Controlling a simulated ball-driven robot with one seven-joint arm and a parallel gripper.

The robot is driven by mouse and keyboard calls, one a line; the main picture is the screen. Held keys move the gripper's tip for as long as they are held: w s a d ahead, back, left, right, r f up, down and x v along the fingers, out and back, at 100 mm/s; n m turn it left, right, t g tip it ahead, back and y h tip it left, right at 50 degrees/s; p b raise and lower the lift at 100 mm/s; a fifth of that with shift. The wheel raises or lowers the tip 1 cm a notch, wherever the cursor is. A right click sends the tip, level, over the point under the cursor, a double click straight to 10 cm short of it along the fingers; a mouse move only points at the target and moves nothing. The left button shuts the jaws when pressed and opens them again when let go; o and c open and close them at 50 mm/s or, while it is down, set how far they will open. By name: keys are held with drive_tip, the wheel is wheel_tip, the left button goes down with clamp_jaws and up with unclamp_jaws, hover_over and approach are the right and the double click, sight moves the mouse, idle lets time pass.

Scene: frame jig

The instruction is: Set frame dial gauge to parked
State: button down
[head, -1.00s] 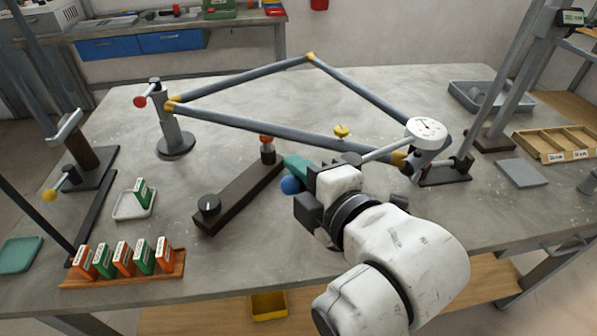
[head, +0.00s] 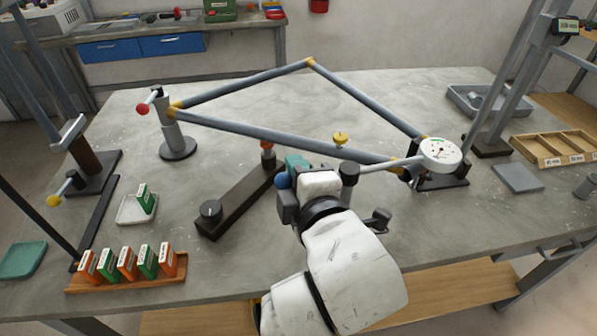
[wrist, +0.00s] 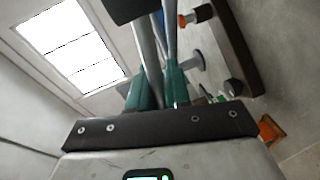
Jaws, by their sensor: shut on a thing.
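The dial gauge (head: 440,152) is a round white dial at the right corner of the grey tube frame (head: 270,135). A light rod (head: 392,162) runs left from it to a dark post (head: 349,174). A blue ball (head: 284,181) shows left of the post, beside my gripper (head: 296,163). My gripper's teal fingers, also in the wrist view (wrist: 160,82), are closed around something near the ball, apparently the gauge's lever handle. The grip itself is mostly hidden by the gripper body. The dial sits over or close beside the frame corner; I cannot tell if they touch.
A dark bar with a black knob (head: 210,211) and red-topped pin (head: 267,147) lies left of my gripper. A wooden rack of boxes (head: 127,272) stands front left. A compartment tray (head: 556,146) is at the right.

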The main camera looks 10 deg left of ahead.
sight(281, 179)
drive_tip(key=shift+w+d+m+t+h+p, duration=0.1)
drive_tip(key=shift+w+m+t+h+p, duration=0.15)
drive_tip(key=shift+w+m+h, duration=0.85)
drive_tip(key=shift+w+a+m+t+h+p, duration=0.15)
drive_tip(key=shift+w+m+h, duration=0.4)
drive_tip(key=shift+m+h, duration=1.1)
drive_tip(key=shift+w+d+m+t+h+p, duration=0.25)
drive_tip(key=shift+w+m+h, duration=0.55)
drive_tip(key=shift+h, duration=1.15)
drive_tip(key=shift+a+r, duration=0.1)
drive_tip(key=c, duration=1.2)
unclamp_jaws()
drive_tip(key=shift+w+a, duration=0.1)
drive_tip(key=shift+w, duration=0.05)
drive_tip(key=shift+o, duration=0.2)
drive_tip(key=v, duration=1)
drive_tip(key=shift+s+r, duration=0.1)
drive_tip(key=shift+s, duration=0.3)
drive_tip(key=shift+a, duration=0.1)
